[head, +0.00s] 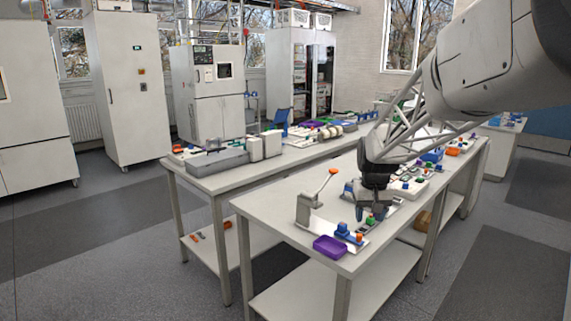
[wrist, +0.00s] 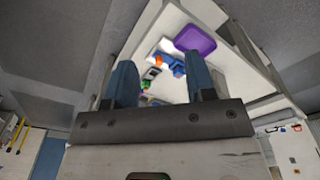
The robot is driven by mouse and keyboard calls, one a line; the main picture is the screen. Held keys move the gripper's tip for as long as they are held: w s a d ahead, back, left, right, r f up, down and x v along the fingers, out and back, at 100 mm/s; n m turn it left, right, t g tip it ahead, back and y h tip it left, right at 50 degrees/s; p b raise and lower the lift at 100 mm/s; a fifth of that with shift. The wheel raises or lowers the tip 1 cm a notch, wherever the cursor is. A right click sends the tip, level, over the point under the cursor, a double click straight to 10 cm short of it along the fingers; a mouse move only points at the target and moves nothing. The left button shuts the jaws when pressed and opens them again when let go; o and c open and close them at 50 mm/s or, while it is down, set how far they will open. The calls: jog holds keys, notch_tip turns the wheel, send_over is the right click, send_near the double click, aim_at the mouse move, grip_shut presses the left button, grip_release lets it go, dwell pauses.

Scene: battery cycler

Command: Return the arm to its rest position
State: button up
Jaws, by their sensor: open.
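My gripper (head: 372,213) hangs over the near workbench (head: 278,208), pointing down above the small blue, green and orange parts. In the wrist view its two blue fingers (wrist: 162,84) stand wide apart with nothing between them that they grip. My arm comes in from the upper right of the head view. The wrist hides part of the bench behind it.
A press with an orange-tipped lever (head: 312,207) stands left of my gripper. A second workbench (head: 200,178) with grey boxes stands behind. The bench's left corner is bare.

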jog(key=s+a+t, duration=0.1)
jog(key=s+a, duration=0.1)
jog(key=s, duration=1.7)
jog(key=s+a, duration=0.2)
jog(key=s, duration=1.7)
jog(key=shift+s+a+r+t, duration=0.3)
jog(key=shift+r+t, duration=0.1)
jog(key=shift+r, duration=0.05)
